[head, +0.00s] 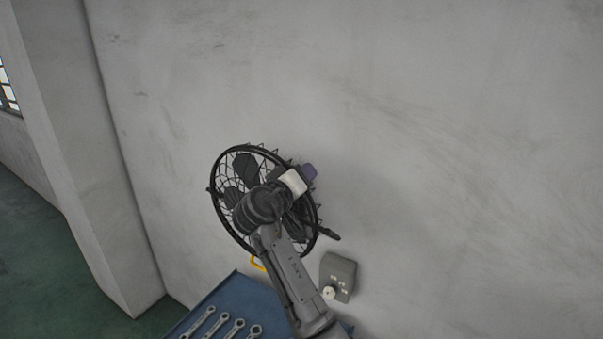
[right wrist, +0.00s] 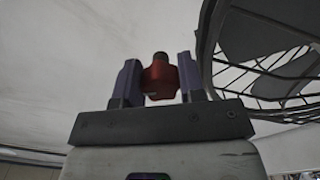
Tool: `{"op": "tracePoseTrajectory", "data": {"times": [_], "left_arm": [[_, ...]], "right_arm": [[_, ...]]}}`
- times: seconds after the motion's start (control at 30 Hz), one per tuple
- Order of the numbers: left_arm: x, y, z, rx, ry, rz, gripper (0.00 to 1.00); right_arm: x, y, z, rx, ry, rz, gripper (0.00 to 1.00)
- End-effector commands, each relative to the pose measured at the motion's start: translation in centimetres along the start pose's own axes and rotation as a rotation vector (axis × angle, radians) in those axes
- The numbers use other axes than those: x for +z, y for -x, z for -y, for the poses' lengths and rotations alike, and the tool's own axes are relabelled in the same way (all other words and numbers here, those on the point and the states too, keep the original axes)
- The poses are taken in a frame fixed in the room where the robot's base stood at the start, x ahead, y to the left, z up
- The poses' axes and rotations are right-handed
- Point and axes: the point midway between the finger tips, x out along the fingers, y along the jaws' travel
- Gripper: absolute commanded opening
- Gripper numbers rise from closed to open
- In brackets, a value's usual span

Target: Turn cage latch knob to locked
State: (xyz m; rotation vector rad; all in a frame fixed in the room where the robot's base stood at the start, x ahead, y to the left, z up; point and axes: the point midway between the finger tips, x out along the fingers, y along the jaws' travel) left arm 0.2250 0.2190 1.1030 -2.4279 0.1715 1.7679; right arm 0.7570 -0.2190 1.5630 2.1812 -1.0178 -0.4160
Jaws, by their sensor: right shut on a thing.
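The round black wire cage (head: 213,204) of a fan stands close to the grey wall in the head view. My right arm reaches up in front of it, and my right gripper (head: 308,172) is at the cage's upper right rim, its fingers mostly hidden behind the hand. In the right wrist view, my right gripper (right wrist: 159,72) is shut on a red knob (right wrist: 159,78) with a dark tip, held between its two purple-grey fingers. The cage rim (right wrist: 205,45) shows to the right of the knob. I cannot read the knob's locked mark. My left gripper is not in view.
A grey wall box (head: 340,272) with a pale round dial is right of my forearm. A blue surface (head: 232,290) with several wrenches (head: 217,326) lies below the fan. A yellow handle-like part (head: 257,265) shows under the cage. The wall to the right is bare.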

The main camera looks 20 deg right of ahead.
Motion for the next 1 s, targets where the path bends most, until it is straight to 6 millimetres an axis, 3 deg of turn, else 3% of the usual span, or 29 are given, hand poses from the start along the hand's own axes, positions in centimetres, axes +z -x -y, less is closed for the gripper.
{"op": "tracePoseTrajectory", "data": {"times": [0.6,1.0], "left_arm": [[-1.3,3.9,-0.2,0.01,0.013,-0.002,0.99],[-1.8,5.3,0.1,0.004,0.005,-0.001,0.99]], "right_arm": [[-0.4,0.1,-0.4,0.002,0.555,-0.003,0.13],[-0.3,0.1,-0.3,0.001,0.761,-0.004,0.13]]}}
